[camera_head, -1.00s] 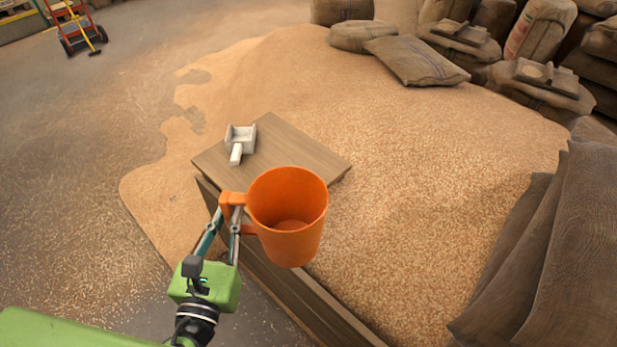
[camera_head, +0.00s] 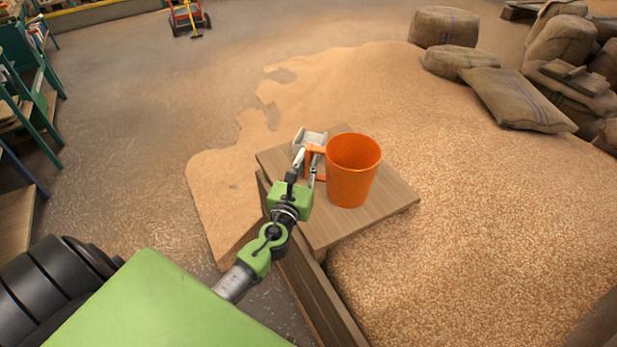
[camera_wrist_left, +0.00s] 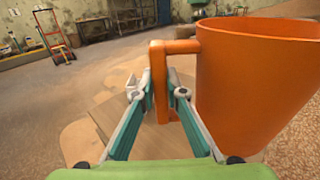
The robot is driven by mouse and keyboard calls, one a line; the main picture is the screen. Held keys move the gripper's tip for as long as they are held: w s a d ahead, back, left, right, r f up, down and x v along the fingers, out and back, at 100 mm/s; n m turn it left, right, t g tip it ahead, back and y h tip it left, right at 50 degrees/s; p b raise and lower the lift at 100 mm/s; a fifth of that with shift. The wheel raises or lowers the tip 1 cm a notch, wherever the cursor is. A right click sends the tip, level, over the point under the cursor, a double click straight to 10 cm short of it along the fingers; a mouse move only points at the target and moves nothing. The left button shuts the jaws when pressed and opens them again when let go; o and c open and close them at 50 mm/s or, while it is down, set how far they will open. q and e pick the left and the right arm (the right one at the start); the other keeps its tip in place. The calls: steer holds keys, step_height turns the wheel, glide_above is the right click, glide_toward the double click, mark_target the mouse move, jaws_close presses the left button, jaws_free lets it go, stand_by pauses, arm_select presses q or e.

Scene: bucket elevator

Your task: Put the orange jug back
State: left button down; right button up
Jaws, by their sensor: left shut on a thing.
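The orange jug (camera_head: 352,172) is upright over the wooden board (camera_head: 390,205) in the head view; I cannot tell whether its base touches the wood. My left gripper (camera_head: 314,172) is shut on the jug's handle, on the jug's left side. In the left wrist view the jug (camera_wrist_left: 250,85) fills the right side, with its handle (camera_wrist_left: 162,80) between the fingers (camera_wrist_left: 160,95). My right gripper is not in view.
The board sits on the edge of a wooden-walled grain heap (camera_head: 480,200). Burlap sacks (camera_head: 520,98) lie at the back right. Green shelving (camera_head: 25,95) stands at the left and a red hand truck (camera_head: 188,17) at the back. The floor to the left is clear.

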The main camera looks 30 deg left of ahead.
arm_select(q)
steer(key=f, duration=0.1)
steer(key=w+a+f+b, duration=0.1)
steer(key=f, duration=0.1)
steer(key=shift+w+a+f, duration=0.1)
steer(key=shift+w+a, duration=0.05)
steer(key=shift+w, duration=0.15)
steer(key=shift+w+a+f+b, duration=0.25)
steer(key=shift+w+f+b, duration=0.15)
steer(key=shift+b, duration=0.1)
steer(key=f+b, duration=0.2)
steer(key=f, duration=0.1)
steer(key=shift+w+a+f, duration=0.15)
steer(key=shift+a+f, duration=0.05)
steer(key=shift+f, duration=0.1)
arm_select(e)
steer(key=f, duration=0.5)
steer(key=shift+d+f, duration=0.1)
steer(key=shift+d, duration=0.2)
arm_select(q)
steer(key=shift+f, duration=0.15)
steer(key=c, duration=2)
jaws_free()
steer(key=shift+c, duration=0.2)
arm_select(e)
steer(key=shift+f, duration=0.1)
